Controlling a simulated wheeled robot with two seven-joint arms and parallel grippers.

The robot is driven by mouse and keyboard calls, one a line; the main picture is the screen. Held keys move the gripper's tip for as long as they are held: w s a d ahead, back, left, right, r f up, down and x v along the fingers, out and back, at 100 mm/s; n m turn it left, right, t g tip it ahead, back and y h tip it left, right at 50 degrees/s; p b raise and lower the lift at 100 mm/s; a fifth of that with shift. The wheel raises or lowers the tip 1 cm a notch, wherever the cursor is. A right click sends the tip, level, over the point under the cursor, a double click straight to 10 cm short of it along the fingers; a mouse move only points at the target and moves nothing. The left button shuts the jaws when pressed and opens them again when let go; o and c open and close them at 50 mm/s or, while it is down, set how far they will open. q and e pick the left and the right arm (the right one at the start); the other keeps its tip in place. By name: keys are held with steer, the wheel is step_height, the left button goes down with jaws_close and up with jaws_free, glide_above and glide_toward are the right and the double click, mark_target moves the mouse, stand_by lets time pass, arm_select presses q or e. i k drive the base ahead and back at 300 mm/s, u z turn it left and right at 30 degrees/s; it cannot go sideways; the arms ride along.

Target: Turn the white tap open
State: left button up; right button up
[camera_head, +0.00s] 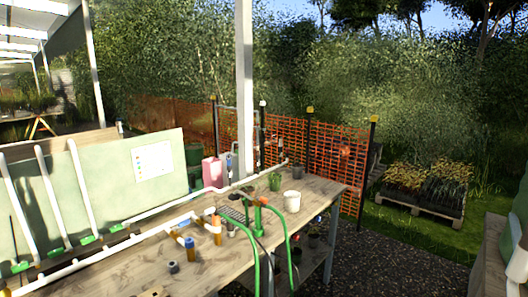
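A white pipe (150,228) runs along the wooden workbench (130,272). Several fittings with orange, blue and white parts (189,248) are on the bench near the pipe. Neither of my grippers is in view.
A white pot (292,201), a green plant pot (275,182) and a pink container (212,172) are towards the bench's far end. A white post (245,90) rises behind. Orange mesh fence (340,150) stands beyond. Dark gravel (400,250) lies open on the right.

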mark_target(209, 210)
steer(key=z, duration=0.05)
steer(key=k, duration=1.1)
steer(key=u, duration=0.9)
steer(key=i, duration=1.55)
steer(key=z, duration=2.4)
steer(key=i, duration=1.2)
steer(key=u, duration=0.05)
